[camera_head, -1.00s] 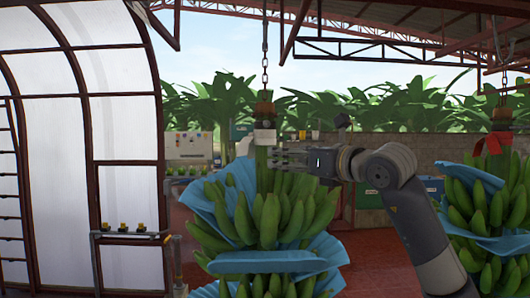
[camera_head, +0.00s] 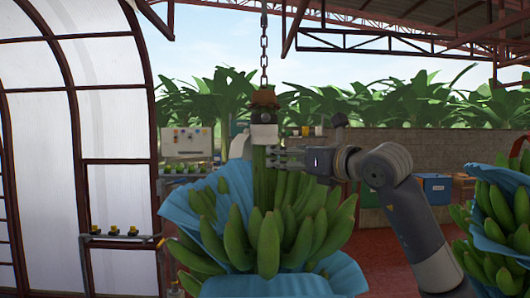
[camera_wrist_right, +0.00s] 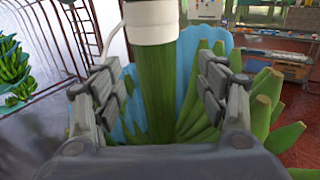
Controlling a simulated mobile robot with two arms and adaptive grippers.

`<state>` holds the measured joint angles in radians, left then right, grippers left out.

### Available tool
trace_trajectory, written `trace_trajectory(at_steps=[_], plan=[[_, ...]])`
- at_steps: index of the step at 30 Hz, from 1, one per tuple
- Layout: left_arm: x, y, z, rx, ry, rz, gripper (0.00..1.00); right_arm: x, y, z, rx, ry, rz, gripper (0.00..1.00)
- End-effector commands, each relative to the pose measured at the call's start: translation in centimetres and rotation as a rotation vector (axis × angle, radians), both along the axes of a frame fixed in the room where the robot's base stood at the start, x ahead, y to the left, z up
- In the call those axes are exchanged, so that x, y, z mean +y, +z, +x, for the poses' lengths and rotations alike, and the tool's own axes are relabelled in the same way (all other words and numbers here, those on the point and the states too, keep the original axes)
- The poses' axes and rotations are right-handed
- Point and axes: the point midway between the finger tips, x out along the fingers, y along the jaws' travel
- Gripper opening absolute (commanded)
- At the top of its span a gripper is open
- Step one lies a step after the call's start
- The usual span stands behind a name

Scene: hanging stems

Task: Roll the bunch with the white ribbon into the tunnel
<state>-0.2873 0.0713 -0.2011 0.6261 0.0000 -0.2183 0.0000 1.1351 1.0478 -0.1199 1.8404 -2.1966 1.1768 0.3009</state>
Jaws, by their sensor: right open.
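The banana bunch with the white ribbon (camera_head: 264,134) hangs from a chain in the middle of the head view, with blue sheeting (camera_head: 190,220) around its green fruit (camera_head: 267,240). The white ribbon wraps the top of its stem and also shows in the right wrist view (camera_wrist_right: 151,22). My right gripper (camera_head: 278,158) is at the stem (camera_head: 262,180) just below the ribbon. In the right wrist view its open fingers (camera_wrist_right: 160,88) stand on both sides of the green stem (camera_wrist_right: 165,90), with gaps visible. My left gripper is not in view.
The tunnel (camera_head: 110,130), with pale translucent walls and dark red ribs, stands at the left. A small shelf (camera_head: 122,238) juts from its frame. Another bunch (camera_head: 500,215) hangs at the right. A low wall (camera_head: 430,150) runs behind.

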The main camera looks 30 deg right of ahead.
Motion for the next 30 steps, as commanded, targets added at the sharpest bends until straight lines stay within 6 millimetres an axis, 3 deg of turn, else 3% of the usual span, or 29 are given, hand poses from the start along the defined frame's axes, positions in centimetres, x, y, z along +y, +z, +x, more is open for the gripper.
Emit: trace_trajectory(at_steps=[9, 15, 22, 28, 29, 30], plan=[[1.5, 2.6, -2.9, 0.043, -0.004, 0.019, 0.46, 0.3, 0.4, 5.8, 0.002, 0.003, 0.004, 0.67], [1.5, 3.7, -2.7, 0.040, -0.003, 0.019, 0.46, 0.4, 0.3, 8.7, 0.000, 0.001, 0.002, 0.67], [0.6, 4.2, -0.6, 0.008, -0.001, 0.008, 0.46, 0.5, 0.1, 9.9, -0.001, 0.001, 0.000, 0.67], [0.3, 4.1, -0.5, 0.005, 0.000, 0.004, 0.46, 0.4, 0.0, 10.0, -0.001, 0.001, 0.000, 0.67], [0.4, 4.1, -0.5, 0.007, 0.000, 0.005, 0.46, 0.4, 0.0, 9.9, -0.001, 0.001, 0.000, 0.65], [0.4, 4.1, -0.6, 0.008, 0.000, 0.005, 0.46, 0.4, 0.0, 9.9, -0.001, 0.001, 0.000, 0.56]])
